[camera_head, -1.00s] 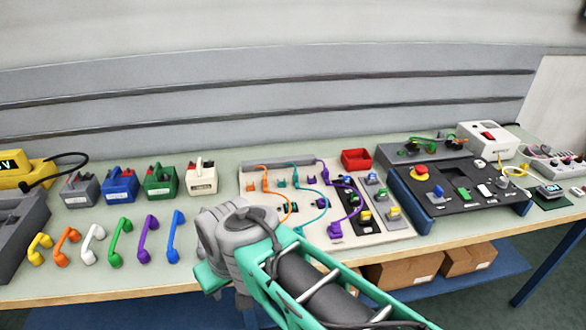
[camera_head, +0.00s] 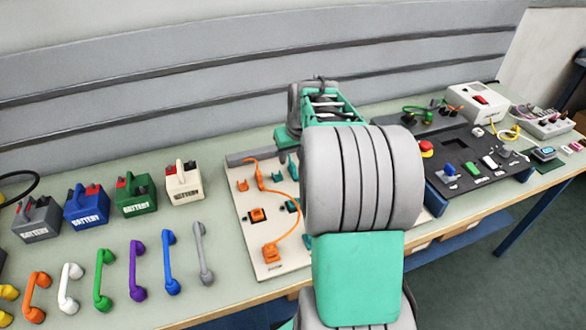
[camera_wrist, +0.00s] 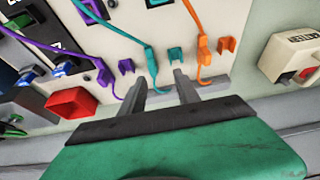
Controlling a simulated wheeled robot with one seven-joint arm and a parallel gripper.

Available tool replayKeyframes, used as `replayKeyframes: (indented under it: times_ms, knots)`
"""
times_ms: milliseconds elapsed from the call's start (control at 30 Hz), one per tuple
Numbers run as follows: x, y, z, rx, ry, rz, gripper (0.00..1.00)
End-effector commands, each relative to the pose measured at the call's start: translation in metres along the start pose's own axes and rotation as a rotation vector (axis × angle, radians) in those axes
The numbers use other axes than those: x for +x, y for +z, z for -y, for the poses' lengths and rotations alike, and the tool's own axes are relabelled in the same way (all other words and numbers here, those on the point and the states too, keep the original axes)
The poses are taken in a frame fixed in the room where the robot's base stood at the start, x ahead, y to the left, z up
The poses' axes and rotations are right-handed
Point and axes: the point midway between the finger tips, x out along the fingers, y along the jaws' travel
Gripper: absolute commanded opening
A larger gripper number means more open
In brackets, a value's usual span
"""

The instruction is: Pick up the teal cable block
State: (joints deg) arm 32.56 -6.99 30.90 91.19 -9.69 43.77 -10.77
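In the wrist view, the teal cable (camera_wrist: 118,25) runs over the pale board to a teal end block (camera_wrist: 151,58), with a thin tail hanging between my fingers. A separate teal clip (camera_wrist: 175,55) sits just to its right. My gripper (camera_wrist: 160,80) is open, its two fingers apart and pointing at the board around the teal end. I see no contact with the teal block. In the head view, small teal pieces (camera_head: 292,165) show at the board's back edge; my arm hides much of the cable, and my fingertips are not visible there.
An orange cable (camera_wrist: 200,40) lies close right of my fingers in the wrist view, and purple blocks (camera_wrist: 127,67) lie left. Batteries (camera_head: 137,195) and coloured handles (camera_head: 170,262) stand left of the board (camera_head: 243,206) in the head view.

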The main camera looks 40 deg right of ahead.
Motion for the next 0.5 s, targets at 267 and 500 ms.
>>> replayKeyframes:
  times_ms: [267, 500]
  knots:
    - [0.035, -0.007, -0.018, 0.012, 0.005, -0.008, 0.38]
    - [0.076, -0.007, -0.018, 0.013, 0.006, -0.008, 0.38]
